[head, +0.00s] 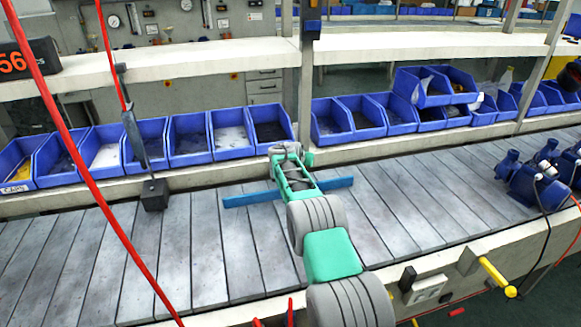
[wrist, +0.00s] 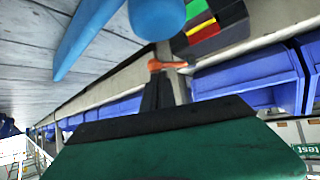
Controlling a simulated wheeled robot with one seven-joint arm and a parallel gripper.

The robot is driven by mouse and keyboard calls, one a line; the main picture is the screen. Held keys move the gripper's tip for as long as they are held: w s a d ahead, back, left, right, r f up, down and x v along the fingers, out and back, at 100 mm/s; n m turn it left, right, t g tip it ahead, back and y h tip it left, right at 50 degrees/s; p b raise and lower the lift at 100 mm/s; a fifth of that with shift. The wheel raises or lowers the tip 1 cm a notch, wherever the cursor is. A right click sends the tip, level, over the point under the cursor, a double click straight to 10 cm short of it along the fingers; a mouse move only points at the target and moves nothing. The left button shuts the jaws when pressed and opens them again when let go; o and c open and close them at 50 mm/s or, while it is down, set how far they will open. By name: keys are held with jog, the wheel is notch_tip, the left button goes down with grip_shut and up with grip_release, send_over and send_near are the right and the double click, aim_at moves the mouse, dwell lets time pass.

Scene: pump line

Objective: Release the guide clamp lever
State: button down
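My gripper (head: 287,150) reaches across the slatted conveyor to its far edge in the head view. In the wrist view, its dark fingers (wrist: 165,85) point at a small orange-red lever (wrist: 166,65), which appears at or just beyond the fingertips. I cannot tell whether they touch it, or whether the fingers are open or shut. The lever is not visible in the head view, where my arm covers that spot. A blue guide bar (head: 245,199) lies across the conveyor, partly behind my arm. The bar also shows at upper left in the wrist view (wrist: 85,38).
Blue bins (head: 232,133) line the far side below a pale shelf (head: 200,59). Blue pumps (head: 525,180) stand on the conveyor at right. A dark block on a post (head: 153,194) stands at left. A yellow handle (head: 497,278) sticks out at the near edge. Red cables hang at left.

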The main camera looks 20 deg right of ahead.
jog(key=shift+s+a+f+b, duration=0.1)
jog(key=shift+s+a+b, duration=0.15)
jog(key=shift+a+b, duration=0.6)
jog(key=shift+s+a+f+b, duration=0.1)
jog(key=shift+s+a+b, duration=0.1)
jog(key=shift+a+b, duration=0.6)
jog(key=shift+d+r, duration=0.1)
jog(key=shift+d, duration=0.05)
